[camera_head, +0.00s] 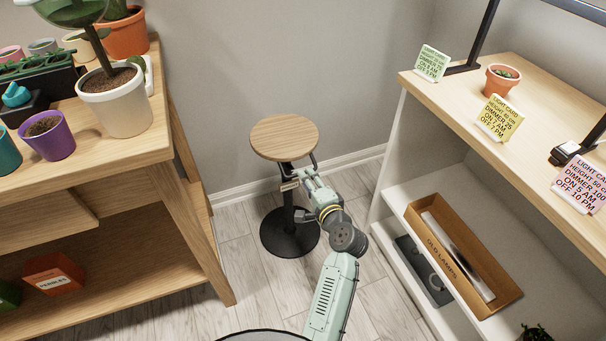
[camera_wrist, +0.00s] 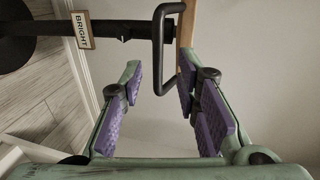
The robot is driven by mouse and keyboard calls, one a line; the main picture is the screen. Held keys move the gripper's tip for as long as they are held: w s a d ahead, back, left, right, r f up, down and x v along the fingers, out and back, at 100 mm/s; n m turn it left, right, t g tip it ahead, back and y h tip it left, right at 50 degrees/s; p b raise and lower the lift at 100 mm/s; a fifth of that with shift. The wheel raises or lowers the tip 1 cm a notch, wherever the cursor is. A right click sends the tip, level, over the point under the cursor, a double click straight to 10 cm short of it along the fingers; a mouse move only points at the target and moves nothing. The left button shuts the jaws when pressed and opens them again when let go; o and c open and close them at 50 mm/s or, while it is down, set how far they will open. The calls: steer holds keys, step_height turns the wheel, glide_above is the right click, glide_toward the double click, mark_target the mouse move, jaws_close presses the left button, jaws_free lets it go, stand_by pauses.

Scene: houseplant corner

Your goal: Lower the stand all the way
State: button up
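The stand has a round wooden top (camera_head: 285,138) on a black column, with a round black base (camera_head: 290,236) on the floor. Its top stands well above the base. In the wrist view the stand lies sideways: the wooden top's edge (camera_wrist: 188,28) is at upper middle and the base (camera_wrist: 12,38) at far left. A black loop handle (camera_wrist: 158,62) hangs under the top. A small sign reading BRIGHT (camera_wrist: 83,30) is on the column. My gripper (camera_head: 302,178) is open, its purple-padded fingers (camera_wrist: 160,72) apart, with the handle showing between the fingertips; contact is unclear.
A wooden plant bench (camera_head: 190,215) with several pots stands at left. At right is a shelf unit (camera_head: 395,165) with light cards, a small potted succulent (camera_head: 501,82) and an OLD LAMPS box (camera_head: 420,210). The wall is close behind the stand. Some floor is clear around the base.

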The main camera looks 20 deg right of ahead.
steer(key=v, duration=0.7)
steer(key=shift+s, duration=0.1)
